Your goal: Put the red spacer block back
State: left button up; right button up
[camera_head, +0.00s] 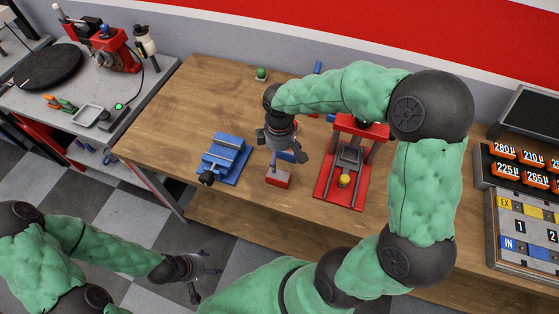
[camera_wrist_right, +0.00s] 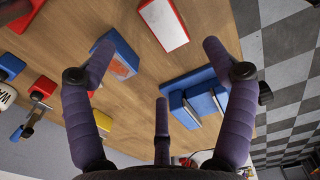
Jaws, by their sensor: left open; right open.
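A red block with a pale top (camera_head: 278,179) lies on the wooden bench near its front edge; it looks like the red spacer block. It also shows at the top of the right wrist view (camera_wrist_right: 163,25). My right gripper (camera_head: 287,160) is open and empty above the bench, just behind the red block. In the right wrist view its spread fingers (camera_wrist_right: 160,62) hold nothing. A blue block (camera_wrist_right: 118,64) lies near one fingertip there, partly hidden by the finger. My left gripper (camera_head: 206,284) is open and empty, low in front of the bench.
A blue vise (camera_head: 225,157) stands left of the red block, a red press (camera_head: 345,165) right of it. A green button (camera_head: 261,75) sits at the back. Labelled orange bins (camera_head: 530,160) stand far right. The bench's left end is mostly clear.

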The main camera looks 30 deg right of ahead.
pick_arm(q)
jog(key=shift+r, duration=0.25)
pick_arm(e)
notch_tip(320, 180, up, 2)
jog(key=shift+r, duration=0.25)
pick_arm(q)
jog(key=shift+s, duration=0.1)
pick_arm(e)
jog(key=shift+f, duration=0.1)
